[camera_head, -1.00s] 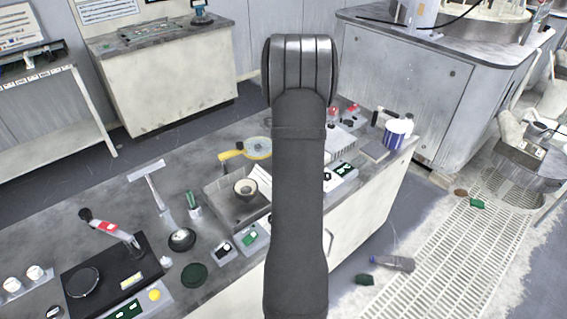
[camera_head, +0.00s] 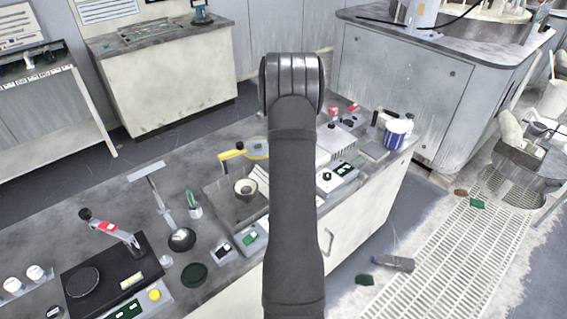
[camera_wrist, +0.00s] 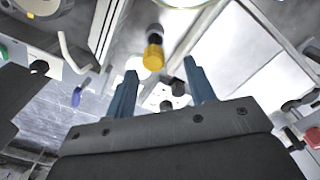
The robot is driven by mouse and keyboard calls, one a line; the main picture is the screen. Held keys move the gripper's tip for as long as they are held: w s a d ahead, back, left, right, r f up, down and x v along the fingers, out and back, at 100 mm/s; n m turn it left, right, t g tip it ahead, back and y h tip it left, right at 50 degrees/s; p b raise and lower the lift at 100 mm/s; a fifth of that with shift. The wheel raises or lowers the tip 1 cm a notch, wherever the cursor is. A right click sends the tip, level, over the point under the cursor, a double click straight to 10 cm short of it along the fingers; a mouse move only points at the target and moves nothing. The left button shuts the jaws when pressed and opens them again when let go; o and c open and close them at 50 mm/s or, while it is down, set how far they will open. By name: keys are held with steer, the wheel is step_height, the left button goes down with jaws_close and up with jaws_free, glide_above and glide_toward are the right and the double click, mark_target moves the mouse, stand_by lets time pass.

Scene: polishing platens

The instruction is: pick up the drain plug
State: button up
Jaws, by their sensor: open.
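My gripper (camera_wrist: 160,68) shows in the wrist view with two blue fingers spread apart and nothing held between them. A yellow cylinder with a dark collar (camera_wrist: 154,53) lies beyond the fingertips. Small dark knob-like pieces (camera_wrist: 177,87) show in the gap between the fingers. I cannot tell for sure which piece is the drain plug. In the head view my arm hides the gripper and part of the bench. A basin (camera_head: 215,197) with a pale ring-shaped cup (camera_head: 245,189) stands just left of my arm.
The grey bench (camera_head: 60,225) is crowded. It holds a black scale-like device (camera_head: 105,280), a dark round pad (camera_head: 194,274), a small control box (camera_head: 340,176) and a blue-and-white tub (camera_head: 397,134). A bottle (camera_head: 394,263) lies on the floor near the grating (camera_head: 450,270).

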step_height(320, 180, down, 2)
steer(key=shift+f, duration=0.2)
steer(key=f, duration=0.5)
steer(key=shift+s+a+f, duration=0.1)
steer(key=shift+s+a, duration=0.2)
steer(key=shift+a, duration=0.05)
jaws_close()
